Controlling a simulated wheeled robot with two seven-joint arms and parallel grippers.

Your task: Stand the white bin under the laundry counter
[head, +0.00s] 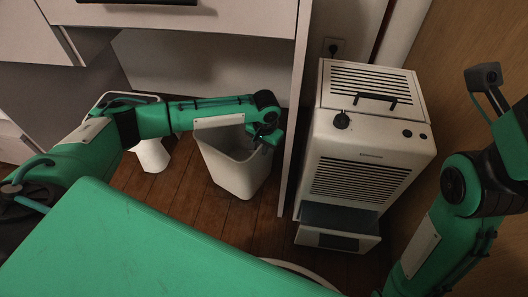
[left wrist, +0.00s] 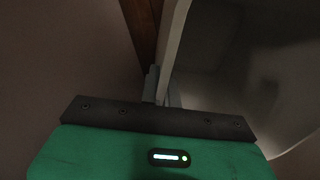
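The white bin (head: 237,172) is upright and open-topped at the front of the space under the laundry counter (head: 215,14), beside its right side panel. I cannot tell whether its base touches the floor. My left gripper (head: 266,138) is at the bin's right rim. In the left wrist view, the bin's wall (left wrist: 176,40) runs between the two close-set fingers (left wrist: 161,88), one outside and one inside; they look shut on it. My right arm (head: 455,215) is at the right edge of the head view, and its fingers do not show.
A white and black boxy appliance (head: 362,150) stands to the right of the side panel (head: 294,125). A white tapered object (head: 150,155) is left of the bin, partly hidden by my left arm. Wooden floor (head: 195,208) is bare in front of the bin.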

